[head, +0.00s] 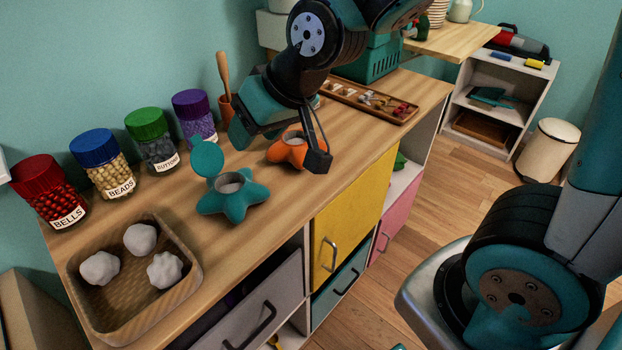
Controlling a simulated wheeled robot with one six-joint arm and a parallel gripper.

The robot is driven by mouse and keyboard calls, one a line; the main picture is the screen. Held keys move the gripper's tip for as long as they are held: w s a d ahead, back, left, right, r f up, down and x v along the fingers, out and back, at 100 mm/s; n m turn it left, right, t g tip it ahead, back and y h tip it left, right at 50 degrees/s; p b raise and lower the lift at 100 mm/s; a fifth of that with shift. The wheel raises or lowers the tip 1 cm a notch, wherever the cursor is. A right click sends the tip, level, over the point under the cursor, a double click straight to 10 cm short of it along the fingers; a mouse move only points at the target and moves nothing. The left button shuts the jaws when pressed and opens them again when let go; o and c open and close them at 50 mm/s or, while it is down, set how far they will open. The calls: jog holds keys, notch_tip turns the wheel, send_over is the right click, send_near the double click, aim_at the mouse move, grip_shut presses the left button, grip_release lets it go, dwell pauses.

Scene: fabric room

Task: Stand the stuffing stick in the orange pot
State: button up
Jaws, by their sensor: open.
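The wooden stuffing stick (223,72) stands upright, leaning slightly, with its lower end inside the small orange pot (226,107) at the back of the counter. Part of the pot is hidden behind my arm. My gripper (280,146) is open, to the right of the pot and nearer the front. Its fingers are over or around an orange star-shaped toy (287,153), which is partly hidden by them; I cannot tell whether they touch it. The gripper is apart from the stick.
A teal star-shaped toy (233,198) with its lid tipped up sits left of my gripper. Several lidded jars (108,171) line the wall. A woven tray (185,287) holds white stuffing balls. A wooden tray (373,101) of small parts and a green basket (369,64) stand behind right.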

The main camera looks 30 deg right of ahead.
jog(key=s+r+n+g, duration=0.1)
jog(key=s+n+g, duration=0.3)
jog(key=s, duration=1.2)
jog(key=shift+r+g, duration=0.4)
jog(key=shift+g, duration=0.5)
notch_tip(320, 180, up, 9)
jog(key=p, duration=0.9)
